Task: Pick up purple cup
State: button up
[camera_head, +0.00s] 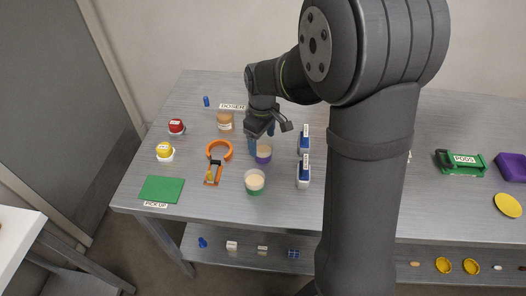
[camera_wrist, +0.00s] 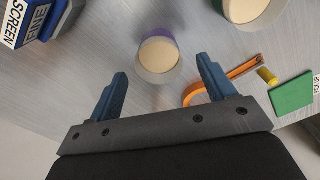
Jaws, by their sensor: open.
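The purple cup (camera_head: 263,153) stands upright on the grey table in the head view, with pale contents and a purple band. It also shows in the wrist view (camera_wrist: 158,58), ahead of and roughly between my fingertips. My gripper (camera_head: 262,138) is open, with blue fingers, just behind the cup in the head view. In the wrist view my two blue fingers (camera_wrist: 165,78) are spread apart with nothing between them. The cup appears beyond the fingertips, and I see no contact.
A green cup (camera_head: 255,183) stands in front of the purple one. An orange ring-shaped tool (camera_head: 219,151) lies to the left. Blue-and-white boxes (camera_head: 303,172) stand to the right. A green pad (camera_head: 162,189) lies at the front left.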

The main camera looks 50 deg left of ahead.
aim_at(263, 146)
notch_tip(263, 146, down, 4)
jog(key=shift+w+d+r, duration=0.1)
jog(key=shift+r, duration=0.1)
jog(key=c, duration=1.1)
jog(key=shift+r, duration=0.5)
jog(key=r, duration=0.4)
jog(key=shift+w+d, duration=0.3)
jog(key=shift+d, duration=0.1)
jog(key=w+d+r, duration=0.2)
jog(key=d, duration=0.1)
jog(key=w+d+r, duration=0.2)
jog(key=d, duration=0.1)
jog(key=w+d+r, duration=0.2)
jog(key=shift+d, duration=0.4)
